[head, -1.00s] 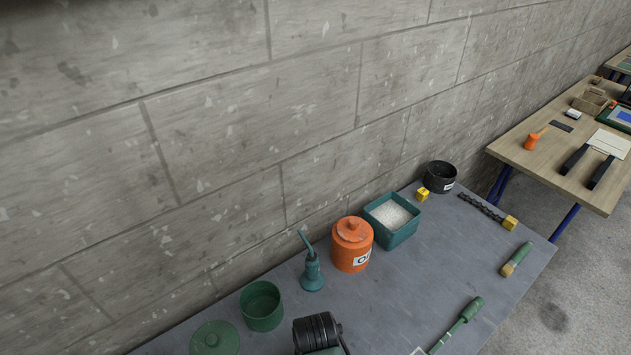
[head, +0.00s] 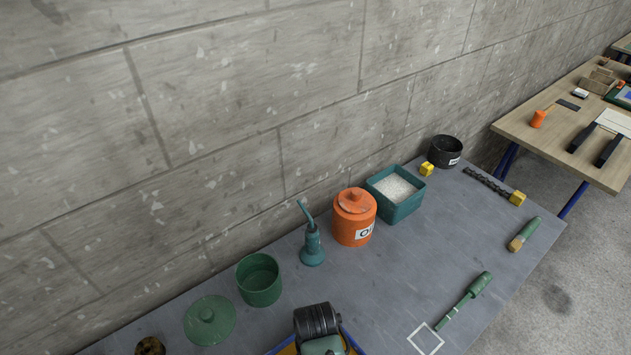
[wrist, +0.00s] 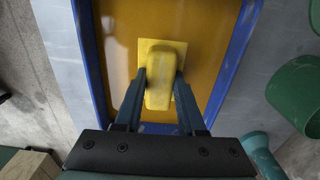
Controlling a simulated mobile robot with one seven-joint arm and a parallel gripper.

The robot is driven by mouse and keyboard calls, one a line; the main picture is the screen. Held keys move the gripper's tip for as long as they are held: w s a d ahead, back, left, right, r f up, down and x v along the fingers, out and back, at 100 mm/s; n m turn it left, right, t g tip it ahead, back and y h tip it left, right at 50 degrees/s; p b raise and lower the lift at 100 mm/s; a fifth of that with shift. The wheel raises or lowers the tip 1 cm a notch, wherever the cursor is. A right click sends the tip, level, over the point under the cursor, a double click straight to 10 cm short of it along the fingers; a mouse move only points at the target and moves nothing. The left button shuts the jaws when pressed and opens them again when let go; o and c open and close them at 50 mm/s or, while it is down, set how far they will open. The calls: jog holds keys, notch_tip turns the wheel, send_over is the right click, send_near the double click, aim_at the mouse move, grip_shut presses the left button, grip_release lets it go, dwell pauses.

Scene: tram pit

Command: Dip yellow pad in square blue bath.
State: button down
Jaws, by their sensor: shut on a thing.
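My gripper (wrist: 160,98) is shut on the raised grip of a yellow pad (wrist: 158,68) with a flat square base. The pad is over a blue-rimmed bath (wrist: 84,55) with an amber inside, seen from above in the wrist view. I cannot tell whether the pad's base touches the amber surface. In the head view the bath's blue rim (head: 352,341) shows only at the bottom edge, mostly hidden by my arm, and the pad is not visible.
A green pot (head: 260,281), its green lid (head: 210,320), a teal oil can (head: 312,247) and an orange canister (head: 354,220) stand near the wall. A teal tub (head: 402,207) holds white granules. A green-handled tool (head: 466,297) lies right. The table's middle is clear.

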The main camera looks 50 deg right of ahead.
jog(key=shift+r, duration=0.15)
notch_tip(320, 180, up, 6)
jog(key=p, duration=0.6)
jog(key=shift+f, duration=0.25)
dwell(0.7)
notch_tip(320, 180, up, 5)
jog(key=p, duration=0.5)
